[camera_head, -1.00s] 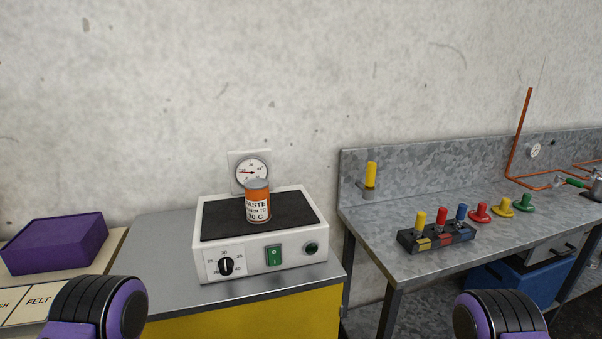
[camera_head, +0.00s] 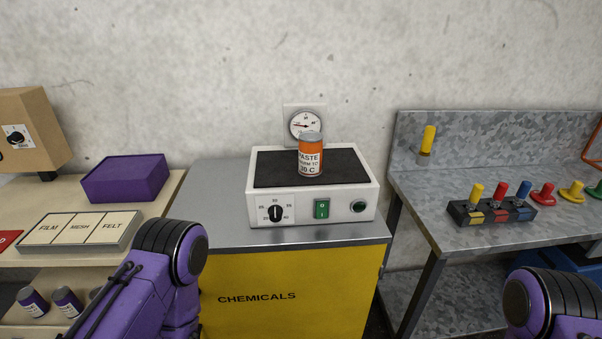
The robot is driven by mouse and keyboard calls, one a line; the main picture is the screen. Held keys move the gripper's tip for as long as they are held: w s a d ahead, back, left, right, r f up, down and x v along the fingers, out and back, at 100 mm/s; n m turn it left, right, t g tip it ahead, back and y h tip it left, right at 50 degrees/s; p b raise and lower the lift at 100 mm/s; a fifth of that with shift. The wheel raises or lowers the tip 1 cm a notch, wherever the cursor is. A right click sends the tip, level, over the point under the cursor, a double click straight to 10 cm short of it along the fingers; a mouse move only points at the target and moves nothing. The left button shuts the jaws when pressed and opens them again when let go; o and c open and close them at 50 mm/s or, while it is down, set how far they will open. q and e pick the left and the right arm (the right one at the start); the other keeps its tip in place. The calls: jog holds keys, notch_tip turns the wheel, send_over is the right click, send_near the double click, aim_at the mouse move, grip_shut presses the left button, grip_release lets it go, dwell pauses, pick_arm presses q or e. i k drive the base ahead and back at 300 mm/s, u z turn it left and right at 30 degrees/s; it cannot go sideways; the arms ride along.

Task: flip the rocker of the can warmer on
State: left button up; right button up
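The can warmer (camera_head: 240,209) is a white box with a dark top plate, standing on the grey top of a yellow cabinet. Its green rocker (camera_head: 321,208) sits on the front face, between a black dial (camera_head: 275,213) and a round dark green lamp or button (camera_head: 358,207). I cannot tell the rocker's position at this size. An orange can (camera_head: 311,156) with a white PASTE label stands upright on the plate. Purple and black parts of my arms show at the lower left and lower right, apart from the warmer. Neither gripper's fingers are in view.
A round gauge (camera_head: 305,125) is on the wall behind the warmer. A purple box (camera_head: 125,178) and a FILM, MESH, FELT panel (camera_head: 82,229) lie on the left bench. A metal bench (camera_head: 430,200) with coloured plugs stands at right, beyond a gap. The cabinet top (camera_head: 225,175) beside the warmer is clear.

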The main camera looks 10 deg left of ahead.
aim_at(322, 206)
jog(key=k, duration=0.5)
jog(key=z, duration=1.05)
jog(key=i, duration=0.7)
jog(key=u, duration=1.05)
